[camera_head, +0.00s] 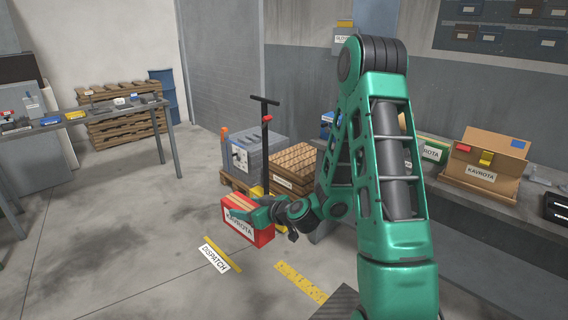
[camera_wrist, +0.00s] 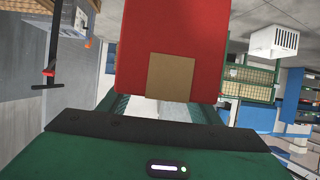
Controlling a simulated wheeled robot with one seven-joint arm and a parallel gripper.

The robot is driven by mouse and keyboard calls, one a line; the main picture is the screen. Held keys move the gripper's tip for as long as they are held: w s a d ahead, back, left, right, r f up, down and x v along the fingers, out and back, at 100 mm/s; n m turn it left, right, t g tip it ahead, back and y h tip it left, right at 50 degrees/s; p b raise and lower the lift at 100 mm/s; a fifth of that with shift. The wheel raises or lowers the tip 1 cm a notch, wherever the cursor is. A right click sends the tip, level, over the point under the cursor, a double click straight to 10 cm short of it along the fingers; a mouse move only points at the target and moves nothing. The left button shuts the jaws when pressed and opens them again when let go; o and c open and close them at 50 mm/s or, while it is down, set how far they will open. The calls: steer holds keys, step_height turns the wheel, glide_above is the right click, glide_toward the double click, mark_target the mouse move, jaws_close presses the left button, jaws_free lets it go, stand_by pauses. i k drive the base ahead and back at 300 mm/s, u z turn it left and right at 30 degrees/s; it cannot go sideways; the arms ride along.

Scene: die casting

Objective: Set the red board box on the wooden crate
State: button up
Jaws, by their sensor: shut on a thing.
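The red board box (camera_head: 248,228) has a white KAVROTA label and is held in the air in front of the pallet area. My gripper (camera_head: 256,211) is shut on it from the right side. In the wrist view the red box (camera_wrist: 133,45) fills the upper middle, with a tan patch on its face, between my green fingers (camera_wrist: 165,108). The wooden crate (camera_head: 294,168) is brown with a label on its front. It stands behind and to the right of the box, apart from it; my arm hides part of its right side.
The grey bench (camera_head: 458,200) at right carries an open cardboard box (camera_head: 490,150). A tool table (camera_head: 85,112) stands at left.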

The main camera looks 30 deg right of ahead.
mark_target(296, 161)
steer(key=i, duration=2.3)
steer(key=z, duration=1.3)
steer(key=i, duration=1.05)
steer(key=z, duration=0.05)
